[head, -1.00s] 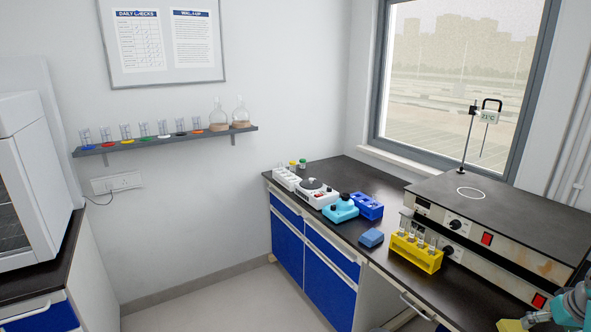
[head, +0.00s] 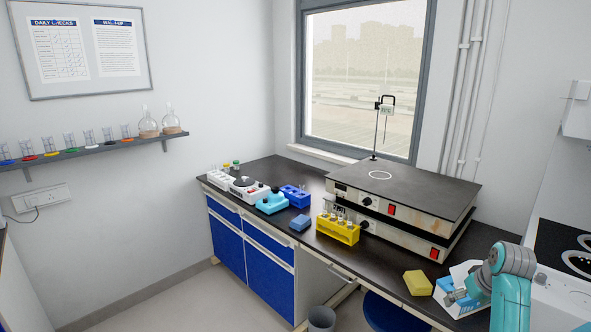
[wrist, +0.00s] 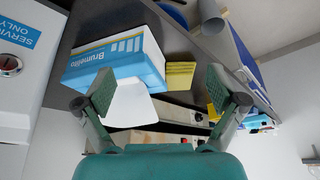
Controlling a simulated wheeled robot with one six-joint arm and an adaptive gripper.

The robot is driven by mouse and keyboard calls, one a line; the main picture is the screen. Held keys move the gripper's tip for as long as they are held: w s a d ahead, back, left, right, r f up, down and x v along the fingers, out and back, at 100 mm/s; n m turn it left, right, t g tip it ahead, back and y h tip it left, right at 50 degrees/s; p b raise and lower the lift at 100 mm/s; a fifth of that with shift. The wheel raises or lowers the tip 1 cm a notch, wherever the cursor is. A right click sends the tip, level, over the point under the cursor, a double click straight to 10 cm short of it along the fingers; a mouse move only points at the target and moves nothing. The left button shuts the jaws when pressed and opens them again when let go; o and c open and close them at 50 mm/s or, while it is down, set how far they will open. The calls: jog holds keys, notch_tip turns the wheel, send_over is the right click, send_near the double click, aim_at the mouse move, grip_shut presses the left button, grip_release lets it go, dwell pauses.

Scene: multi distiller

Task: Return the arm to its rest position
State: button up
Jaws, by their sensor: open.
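My arm (head: 512,285) shows teal and grey at the lower right of the head view, bent over the right part of the dark bench. Beyond the fingers is a blue and white box (wrist: 120,58) with lettering and a white sheet or flap (wrist: 128,104). I cannot tell whether the fingers touch the box.
Stacked hotplate units (head: 400,195) with a stand are behind. A yellow tube rack (head: 338,231), blue block (head: 299,223) and small devices (head: 272,203) line the bench leftward. A white appliance (head: 565,300) stands at right.

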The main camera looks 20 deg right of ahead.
jog(key=s+a+f+t+h, duration=0.1)
jog(key=s+a+f+t, duration=0.1)
jog(key=a+f, duration=0.9)
jog(key=s+a+f+t, duration=0.1)
jog(key=s+a+f, duration=0.1)
jog(key=a+f, duration=0.9)
jog(key=s+a+n+t, duration=0.2)
jog(key=s+a+t, duration=0.1)
jog(key=s+a, duration=1)
jog(key=s+a+r+n+t+y, duration=0.1)
jog(key=s+a+r+t, duration=0.1)
jog(key=s+a+r, duration=0.4)
jog(key=s+a+r+n+t+y, duration=0.1)
jog(key=s+a+r, duration=0.5)
jog(key=s+r, duration=0.6)
jog(key=shift+s+a+r+t+y, duration=0.2)
jog(key=shift+s+t+y, duration=0.25)
jog(key=shift+t, duration=0.35)
